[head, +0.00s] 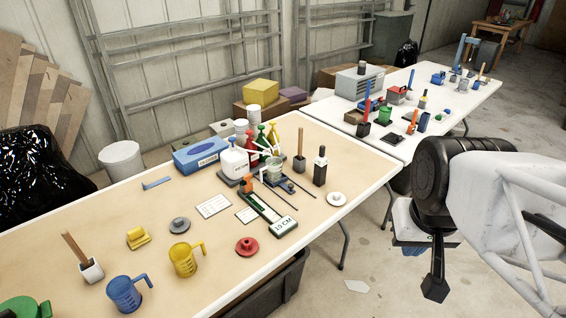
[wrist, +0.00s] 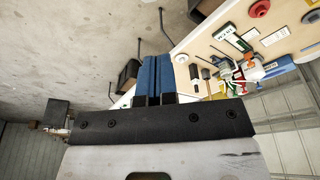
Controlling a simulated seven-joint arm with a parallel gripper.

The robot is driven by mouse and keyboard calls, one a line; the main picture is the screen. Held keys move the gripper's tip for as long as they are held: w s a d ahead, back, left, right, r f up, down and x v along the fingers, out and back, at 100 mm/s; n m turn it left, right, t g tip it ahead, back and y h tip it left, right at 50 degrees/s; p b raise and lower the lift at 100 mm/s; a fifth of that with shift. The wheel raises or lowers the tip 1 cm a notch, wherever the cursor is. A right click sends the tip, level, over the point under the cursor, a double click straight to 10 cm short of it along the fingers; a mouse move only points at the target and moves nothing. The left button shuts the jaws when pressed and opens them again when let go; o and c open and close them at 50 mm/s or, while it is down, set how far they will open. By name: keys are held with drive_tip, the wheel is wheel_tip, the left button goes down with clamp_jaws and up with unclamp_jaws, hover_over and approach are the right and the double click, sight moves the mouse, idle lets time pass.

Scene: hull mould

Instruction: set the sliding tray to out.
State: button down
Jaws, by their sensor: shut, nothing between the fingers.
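No part is plainly marked as the sliding tray, and I cannot tell for certain which one it is. A dark low tray (head: 231,181) under the pump bottles stands near the middle of the near table (head: 110,220). In front of it lies a long narrow rail piece (head: 262,207) with an orange part and an end labelled "19 CM". This piece also shows in the wrist view (wrist: 233,40). My gripper (wrist: 153,60) has its blue fingers together, empty. In the head view it hangs off the table's right side, above the floor, well apart from both.
Yellow (head: 184,259) and blue (head: 124,294) jugs stand in front. A second cluttered table (head: 395,152) is behind. Floor beside my gripper is mostly clear.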

idle(0.4)
